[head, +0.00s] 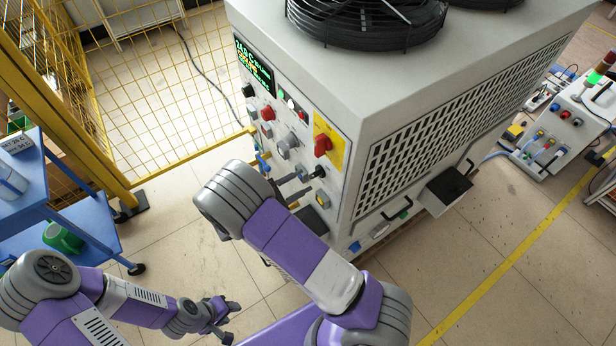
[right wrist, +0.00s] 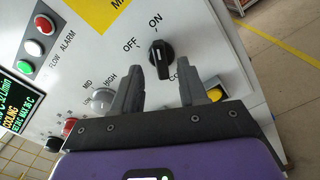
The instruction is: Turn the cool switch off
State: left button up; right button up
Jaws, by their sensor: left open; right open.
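The cool switch is a black rotary knob (right wrist: 161,58) on the white panel, with OFF and ON printed beside it and a label starting "CO" partly hidden by a finger. Its pale pointer mark points roughly toward ON. In the head view the knob (head: 319,171) is below the red switch on a yellow plate. My right gripper (right wrist: 162,72) is open, its fingertips either side of the knob's lower part in the picture; contact cannot be told. It also shows in the head view (head: 297,184), partly behind my arm. My left gripper (head: 221,318) is open and empty, low, away from the panel.
The panel also has a red switch on a yellow plate (head: 323,145), a grey LOW-MID-HIGH knob (right wrist: 103,100), red and green buttons and a lit display (head: 254,66). A blue cart (head: 90,240) and yellow fence stand left. Floor between cart and machine is clear.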

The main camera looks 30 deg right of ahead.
aim_at(312, 177)
jog(key=shift+w+d, duration=0.15)
jog(key=shift+d, duration=1.65)
grip_shut()
